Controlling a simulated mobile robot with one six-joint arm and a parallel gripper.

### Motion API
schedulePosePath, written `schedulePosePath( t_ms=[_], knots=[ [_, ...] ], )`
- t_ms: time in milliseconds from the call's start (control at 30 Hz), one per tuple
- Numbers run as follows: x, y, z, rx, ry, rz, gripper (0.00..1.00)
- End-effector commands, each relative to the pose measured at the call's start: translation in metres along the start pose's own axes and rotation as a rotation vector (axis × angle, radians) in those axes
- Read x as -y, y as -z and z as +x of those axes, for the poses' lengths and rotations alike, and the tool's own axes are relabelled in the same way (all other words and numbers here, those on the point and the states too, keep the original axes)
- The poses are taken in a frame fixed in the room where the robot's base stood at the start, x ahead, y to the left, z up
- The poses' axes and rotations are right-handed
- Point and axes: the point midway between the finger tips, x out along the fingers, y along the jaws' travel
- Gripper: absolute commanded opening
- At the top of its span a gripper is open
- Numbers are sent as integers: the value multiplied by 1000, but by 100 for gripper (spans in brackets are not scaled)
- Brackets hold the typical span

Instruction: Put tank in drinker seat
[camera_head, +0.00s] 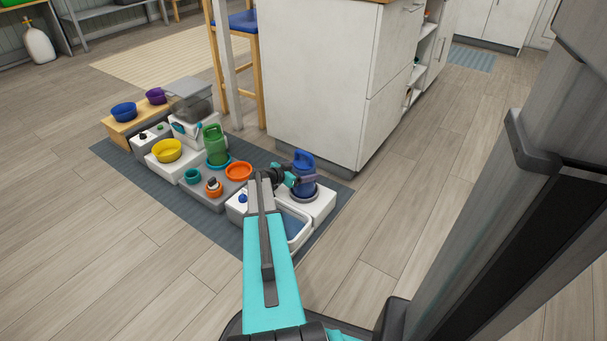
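A blue tank (303,161) with a handle on top stands upright at the right end of the row of pet supplies. Its lower end is at a grey round seat (304,197) on a white block; I cannot tell whether it rests fully in it. My gripper (304,180) is at the tank's middle, reaching in from the left, with a finger across its front. Whether the fingers are closed on the tank is too small to tell. A green tank (212,143) stands upright in a teal dish on a grey block to the left.
Orange (239,171), yellow (167,150), teal, blue and purple bowls stand on blocks to the left. A white cabinet (312,80) rises close behind the blue tank. The floor to the right is clear.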

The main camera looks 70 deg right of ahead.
Motion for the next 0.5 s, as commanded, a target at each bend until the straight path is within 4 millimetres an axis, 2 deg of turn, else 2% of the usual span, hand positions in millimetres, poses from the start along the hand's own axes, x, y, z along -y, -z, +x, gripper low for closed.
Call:
schedulePosePath(
  t_ms=[200,233,300,333,500],
  knots=[
    [0,-2,1,-1,0,0,50],
    [0,-2,1,0,0,0,81],
    [0,-2,1,0,0,0,92],
    [0,-2,1,0,0,0,98],
    [0,-2,1,0,0,0,98]
  ],
)
